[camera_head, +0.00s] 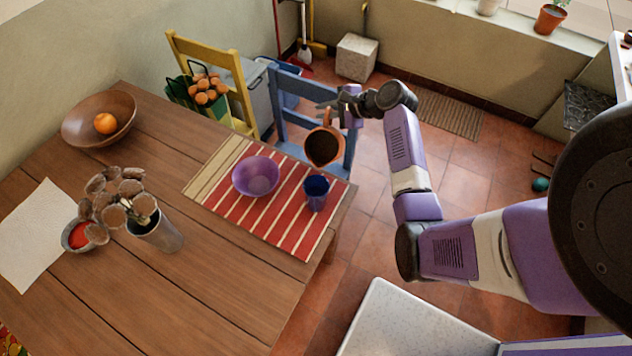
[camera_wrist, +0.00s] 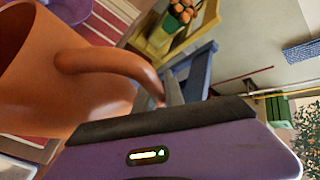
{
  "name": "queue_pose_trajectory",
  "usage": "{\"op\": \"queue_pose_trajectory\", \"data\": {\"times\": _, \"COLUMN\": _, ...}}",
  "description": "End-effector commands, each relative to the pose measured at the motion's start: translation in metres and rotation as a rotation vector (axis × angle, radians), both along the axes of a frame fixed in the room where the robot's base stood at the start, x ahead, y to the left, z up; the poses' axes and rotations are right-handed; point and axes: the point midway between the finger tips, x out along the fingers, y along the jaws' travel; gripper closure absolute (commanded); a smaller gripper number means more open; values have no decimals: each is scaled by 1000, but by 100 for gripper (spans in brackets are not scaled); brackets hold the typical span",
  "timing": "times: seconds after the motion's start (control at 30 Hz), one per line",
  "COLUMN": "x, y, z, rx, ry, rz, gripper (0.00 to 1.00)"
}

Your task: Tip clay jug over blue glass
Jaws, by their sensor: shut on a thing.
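The clay jug (camera_head: 323,147) is orange-brown with a dark inside. It is held in the air beside the back right edge of the table, tilted so its mouth faces the head camera. In the wrist view the jug (camera_wrist: 70,75) fills the left side, its handle running towards my gripper. My gripper (camera_head: 334,104) is shut on the jug, at its handle as far as I can tell. The blue glass (camera_head: 316,193) stands upright on the striped mat, below and in front of the jug in the head view. The jug and glass are apart.
A purple bowl (camera_head: 256,177) stands left of the glass on the red striped mat (camera_head: 290,235). A metal vase (camera_head: 157,232) with dried pods and a wooden bowl (camera_head: 75,125) with an orange are further left. A blue chair (camera_head: 283,100) stands behind the jug.

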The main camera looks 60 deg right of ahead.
Motion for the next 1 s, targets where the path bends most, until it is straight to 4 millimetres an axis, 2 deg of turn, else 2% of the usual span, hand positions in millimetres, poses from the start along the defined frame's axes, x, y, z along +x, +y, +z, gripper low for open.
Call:
{"op": "queue_pose_trajectory", "data": {"times": 0.03, "x": 3, "y": -3, "z": 8, "rx": 28, "ry": 5, "rz": 0, "gripper": 100}}
{"op": "queue_pose_trajectory", "data": {"times": 0.13, "x": 4, "y": -6, "z": 3, "rx": 91, "ry": 26, "rz": 0, "gripper": 100}}
{"op": "queue_pose_trajectory", "data": {"times": 0.6, "x": 11, "y": -26, "z": -29, "rx": 360, "ry": 119, "rz": 0, "gripper": 100}}
{"op": "queue_pose_trajectory", "data": {"times": 1.0, "x": 12, "y": -32, "z": -63, "rx": 593, "ry": 201, "rz": -2, "gripper": 100}}
